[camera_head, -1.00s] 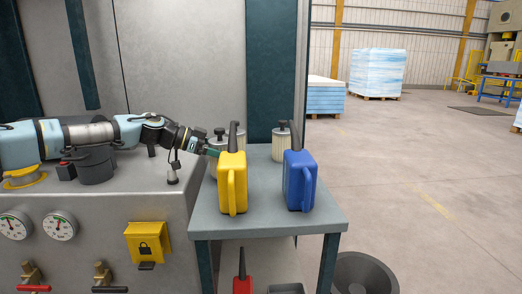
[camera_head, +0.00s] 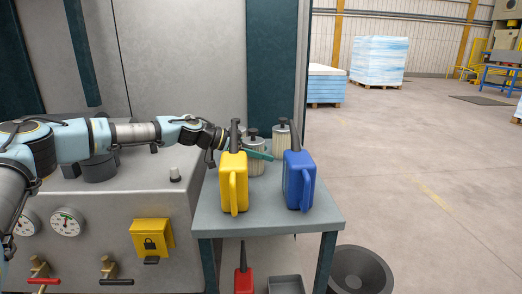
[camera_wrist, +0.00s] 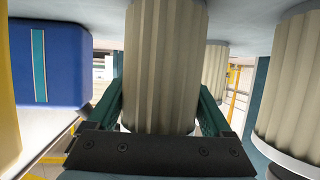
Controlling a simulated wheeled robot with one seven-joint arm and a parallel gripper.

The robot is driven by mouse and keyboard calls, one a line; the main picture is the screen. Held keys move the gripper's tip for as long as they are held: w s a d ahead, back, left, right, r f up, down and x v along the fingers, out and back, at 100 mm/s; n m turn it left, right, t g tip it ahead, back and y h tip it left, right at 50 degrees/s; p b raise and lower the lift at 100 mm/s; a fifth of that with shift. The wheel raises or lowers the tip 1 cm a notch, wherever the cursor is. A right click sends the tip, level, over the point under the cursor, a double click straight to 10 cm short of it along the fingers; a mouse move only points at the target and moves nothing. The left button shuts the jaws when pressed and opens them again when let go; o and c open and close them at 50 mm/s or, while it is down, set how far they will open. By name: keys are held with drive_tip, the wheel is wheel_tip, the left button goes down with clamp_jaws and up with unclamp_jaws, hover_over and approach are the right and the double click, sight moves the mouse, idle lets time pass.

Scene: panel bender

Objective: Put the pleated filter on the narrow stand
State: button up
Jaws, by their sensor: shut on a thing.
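The pleated filter (camera_head: 257,168), beige and ribbed with a dark knob on top, is behind the yellow can on a grey table (camera_head: 268,222). My gripper (camera_head: 262,156) reaches in from the left with its green fingers around the filter. In the wrist view, which looks upside down, the filter (camera_wrist: 165,65) fills the space between both fingers (camera_wrist: 162,110), so my gripper is shut on it. I cannot tell whether its base touches the table. No separate narrow stand can be made out; this table may be it.
The yellow can (camera_head: 233,185) and blue can (camera_head: 299,180) stand in front. Another filter (camera_head: 281,142) stands behind; the wrist view shows a near one (camera_wrist: 292,90) beside my gripper. A grey machine (camera_head: 105,215) borders the table's left.

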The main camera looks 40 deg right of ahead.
drive_tip(key=o, duration=1.4)
drive_tip(key=shift+w, duration=0.1)
drive_tip(key=b+v, duration=0.3)
drive_tip(key=v, duration=0.9)
